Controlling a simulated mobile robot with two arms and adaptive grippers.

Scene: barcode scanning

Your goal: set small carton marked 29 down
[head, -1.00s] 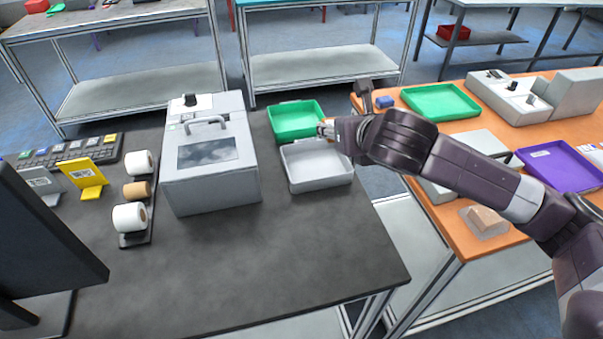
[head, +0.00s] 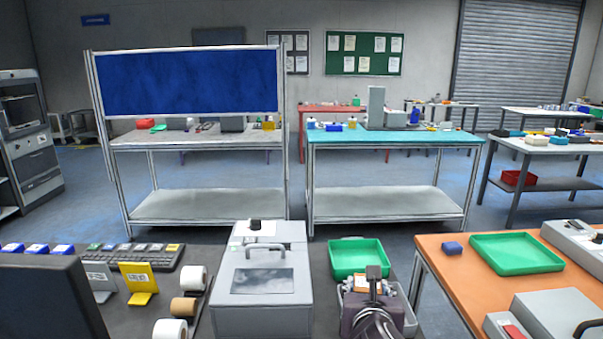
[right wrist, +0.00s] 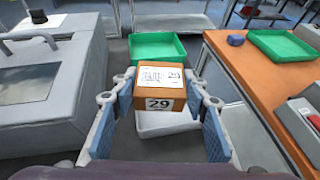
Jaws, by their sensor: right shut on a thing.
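The gripper also shows in the head view (head: 368,288), over the light grey tray (head: 409,318). I cannot tell how high the carton is above the tray floor. My left gripper is out of view.
A green tray (head: 358,258) stands just behind the grey one. A grey machine with a handle (head: 264,285) stands close to the left. A gap separates this dark bench from the orange table (head: 450,285) on the right, which bears another green tray (head: 515,252).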

